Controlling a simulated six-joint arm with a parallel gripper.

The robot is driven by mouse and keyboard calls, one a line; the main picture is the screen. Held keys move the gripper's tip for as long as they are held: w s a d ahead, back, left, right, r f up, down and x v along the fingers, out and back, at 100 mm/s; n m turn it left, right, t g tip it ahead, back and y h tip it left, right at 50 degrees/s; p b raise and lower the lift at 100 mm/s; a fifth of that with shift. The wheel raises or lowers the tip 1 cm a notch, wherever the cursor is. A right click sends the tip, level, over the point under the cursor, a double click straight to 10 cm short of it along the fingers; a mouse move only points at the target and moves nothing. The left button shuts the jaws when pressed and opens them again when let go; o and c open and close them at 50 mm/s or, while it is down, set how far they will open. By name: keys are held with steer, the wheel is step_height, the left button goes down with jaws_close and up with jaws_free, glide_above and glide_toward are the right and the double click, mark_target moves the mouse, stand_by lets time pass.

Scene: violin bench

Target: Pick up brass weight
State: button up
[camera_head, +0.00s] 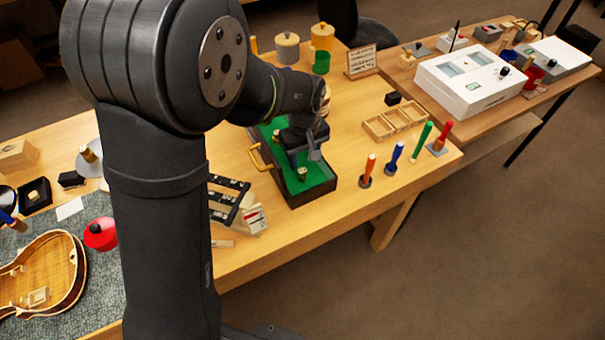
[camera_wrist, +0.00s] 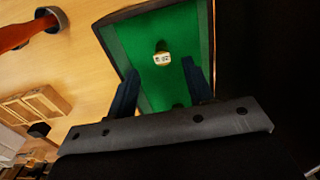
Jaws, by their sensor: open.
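A small brass weight (camera_head: 303,173) stands on the green floor of a dark-walled tray (camera_head: 322,193), near its front end. In the wrist view the weight (camera_wrist: 162,58) shows a pale marked top, ahead of and between my two fingers. My gripper (camera_head: 314,152) is over the tray, close behind the weight in the head view. In the wrist view my gripper (camera_wrist: 158,74) is open with nothing between its fingertips. A second small brass-coloured piece (camera_head: 276,134) is farther back in the tray, partly hidden by my arm.
Several colored-handled tools (camera_head: 393,157) stand right of the tray. A wooden compartment box (camera_head: 395,120) lies behind them. A black rack (camera_head: 228,197) and a small white-and-red box (camera_head: 254,220) are left of the tray. A brass handle (camera_head: 259,158) sticks out from the tray's left side.

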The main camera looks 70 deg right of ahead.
mark_target(302, 170)
steer(key=f, duration=0.7)
steer(key=shift+w+d+f, duration=0.1)
steer(key=shift+w+d, duration=0.2)
steer(key=shift+w, duration=0.1)
jaws_close()
